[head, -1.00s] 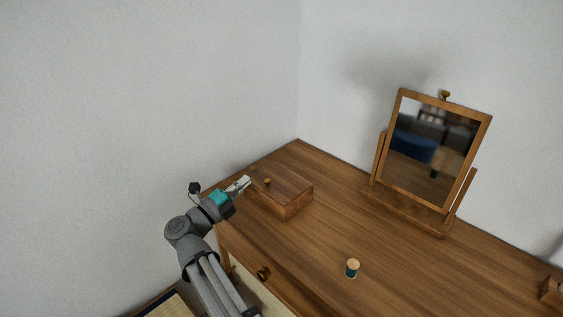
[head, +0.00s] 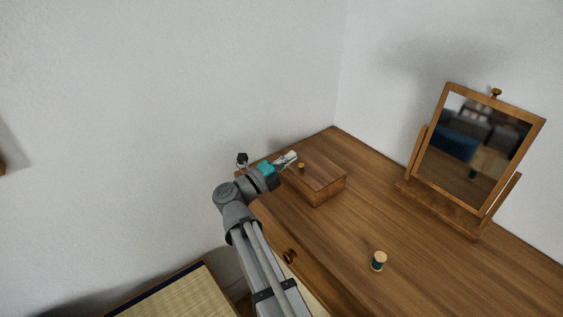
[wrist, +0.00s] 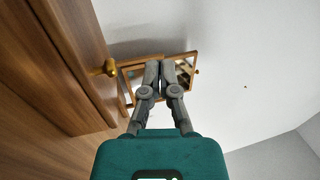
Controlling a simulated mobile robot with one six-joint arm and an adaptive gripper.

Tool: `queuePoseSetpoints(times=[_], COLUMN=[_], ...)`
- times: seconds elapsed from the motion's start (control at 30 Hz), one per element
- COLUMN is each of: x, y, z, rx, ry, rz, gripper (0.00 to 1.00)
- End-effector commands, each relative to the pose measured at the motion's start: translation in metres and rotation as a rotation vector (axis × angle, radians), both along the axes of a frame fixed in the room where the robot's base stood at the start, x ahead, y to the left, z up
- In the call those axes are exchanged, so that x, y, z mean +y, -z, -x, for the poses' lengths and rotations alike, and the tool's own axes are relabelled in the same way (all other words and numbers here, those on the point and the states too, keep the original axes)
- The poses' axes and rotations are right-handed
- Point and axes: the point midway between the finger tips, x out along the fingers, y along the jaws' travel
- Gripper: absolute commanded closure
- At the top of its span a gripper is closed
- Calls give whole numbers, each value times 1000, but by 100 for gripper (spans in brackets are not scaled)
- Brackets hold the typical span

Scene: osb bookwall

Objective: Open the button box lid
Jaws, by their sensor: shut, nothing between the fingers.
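The button box (head: 330,192) is a brown wooden box on the tabletop, near the left end. Its lid looks closed and carries a small brass knob (head: 301,166) near its left edge. My gripper (head: 294,156) is shut and empty, just behind and left of the knob in the head view. In the wrist view my gripper's fingertips (wrist: 161,66) are together, to the right of the knob (wrist: 105,68) and apart from it. The box (wrist: 70,45) fills the left upper side there. In the head view I cannot tell whether the fingers touch the lid.
The wooden table (head: 415,265) has a framed tilting mirror (head: 448,90) at the back right. A small thread spool (head: 379,261) stands near the front middle. A drawer knob (head: 290,257) is on the table's front. White walls rise close behind and left of the box.

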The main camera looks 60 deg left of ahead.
Motion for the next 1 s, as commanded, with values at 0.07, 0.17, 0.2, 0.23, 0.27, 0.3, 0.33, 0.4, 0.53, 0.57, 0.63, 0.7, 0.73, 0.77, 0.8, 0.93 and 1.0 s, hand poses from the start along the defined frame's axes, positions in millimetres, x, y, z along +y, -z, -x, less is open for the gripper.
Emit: queuePoseSetpoints(times=[0.07, 0.17, 0.2, 0.23, 0.27, 0.3, 0.33, 0.4, 0.53, 0.57, 0.63, 0.7, 0.73, 0.77, 0.8, 0.93, 1.0], x=[2, 3, 4, 4, 4, 5, 5, 6, 7, 8, 8, 8, 8, 8, 8, 8, 8], y=[-5, -8, -10, -11, -12, -13, -14, -16, -19, -20, -21, -22, -22, -22, -22, -22, -22], z=[-13, -28, -34, -38, -43, -49, -53, -62, -77, -79, -85, -89, -90, -91, -91, -92, -92], rx=[0, 0, 0, 0, 0, 0, 0, 0, 0, 0, 0, 0, 0, 0, 0, 0, 0], ry=[1, 1, 0, 0, 1, 1, 0, 0, -1, -2, -2, -1, -1, -2, -2, -3, -3], rz=[0, 0, 0, 0, 0, -1, -1, -1, -1, -1, 0, -1, -1, -1, -1, 0, 0], gripper=[100, 100, 100, 100, 100, 100, 100, 100, 100, 100, 100, 100, 100, 100, 100, 100, 100])
